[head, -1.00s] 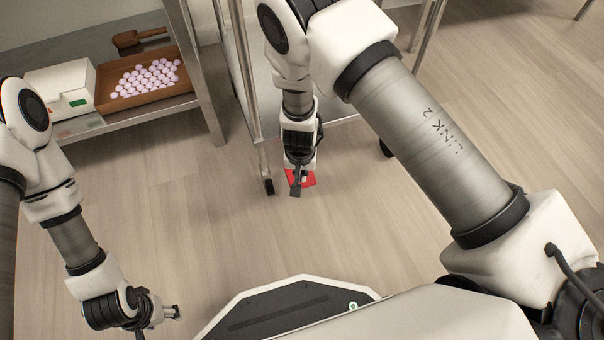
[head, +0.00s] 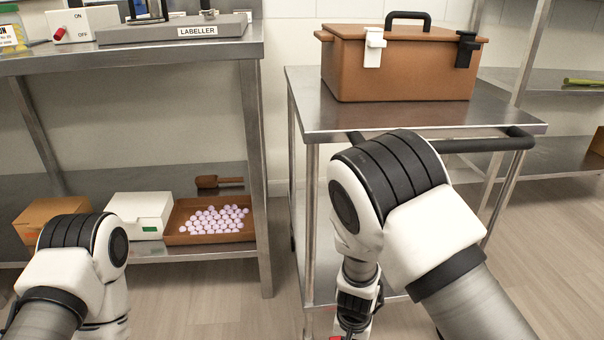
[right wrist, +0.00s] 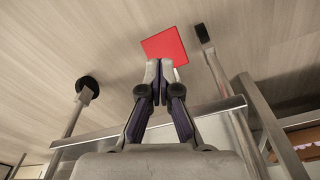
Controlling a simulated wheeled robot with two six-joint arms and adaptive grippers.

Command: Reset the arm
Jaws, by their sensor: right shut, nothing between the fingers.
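My right arm (head: 400,190) reaches forward and down in front of the steel cart in the head view. Its gripper is mostly cut off by the bottom edge there. In the right wrist view my right gripper (right wrist: 153,68) is shut and empty, its fingertips together. A red square (right wrist: 165,46) shows just past the fingertips; I cannot tell the gap between them. My left arm (head: 75,270) is at the lower left of the head view, bent downward, with its gripper out of frame.
A steel cart (head: 310,115) with a brown lidded box (head: 400,65) stands ahead. Left is a steel bench (head: 150,58) with the labeller (head: 185,30). Its lower shelf holds a white box (head: 138,214) and a brown tray (head: 185,238) of pale candies. Cart legs stand near my right gripper.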

